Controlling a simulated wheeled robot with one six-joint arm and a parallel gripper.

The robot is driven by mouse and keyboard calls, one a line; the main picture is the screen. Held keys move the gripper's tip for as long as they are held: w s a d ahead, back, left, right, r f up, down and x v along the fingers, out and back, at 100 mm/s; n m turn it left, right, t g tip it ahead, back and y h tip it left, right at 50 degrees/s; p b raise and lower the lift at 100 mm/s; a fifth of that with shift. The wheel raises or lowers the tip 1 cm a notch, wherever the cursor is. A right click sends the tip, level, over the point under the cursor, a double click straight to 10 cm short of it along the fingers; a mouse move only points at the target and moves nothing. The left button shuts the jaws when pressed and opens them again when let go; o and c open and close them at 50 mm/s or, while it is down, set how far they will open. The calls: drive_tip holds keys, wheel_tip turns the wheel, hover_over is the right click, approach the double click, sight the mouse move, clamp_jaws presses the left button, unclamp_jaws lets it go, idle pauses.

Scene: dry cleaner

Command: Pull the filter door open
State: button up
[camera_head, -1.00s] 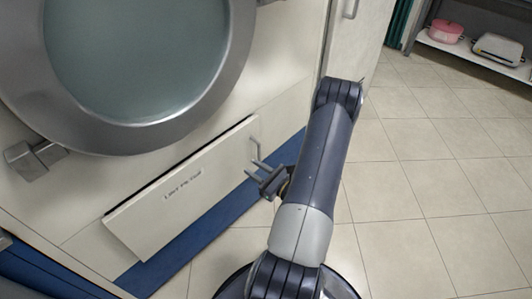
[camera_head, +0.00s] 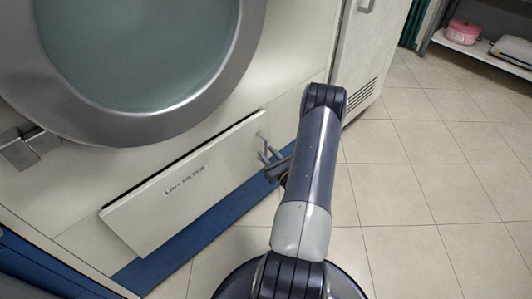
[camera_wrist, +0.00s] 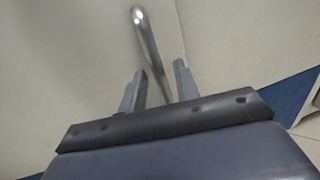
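The filter door (camera_head: 185,185) is a long cream panel labelled "LINT FILTER", low on the machine below the round glass door. A dark line runs along its top edge, and its lower edge overlaps the blue base strip. Its metal bar handle (camera_wrist: 147,40) is at the door's right end. My gripper (camera_head: 266,154) is at that handle in the head view, partly hidden by my arm. In the wrist view my gripper (camera_wrist: 160,68) is open, with the handle bar running between its two fingers. I see gaps between the bar and both fingers.
The round glass door (camera_head: 130,50) with its thick grey rim is above the filter door. A tall cabinet (camera_head: 365,55) stands to the right. Tiled floor (camera_head: 430,180) is clear on the right, up to a shelf (camera_head: 480,48) at the back.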

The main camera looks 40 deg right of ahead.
drive_tip(key=shift+w, duration=0.8)
drive_tip(key=shift+c, duration=0.3)
clamp_jaws()
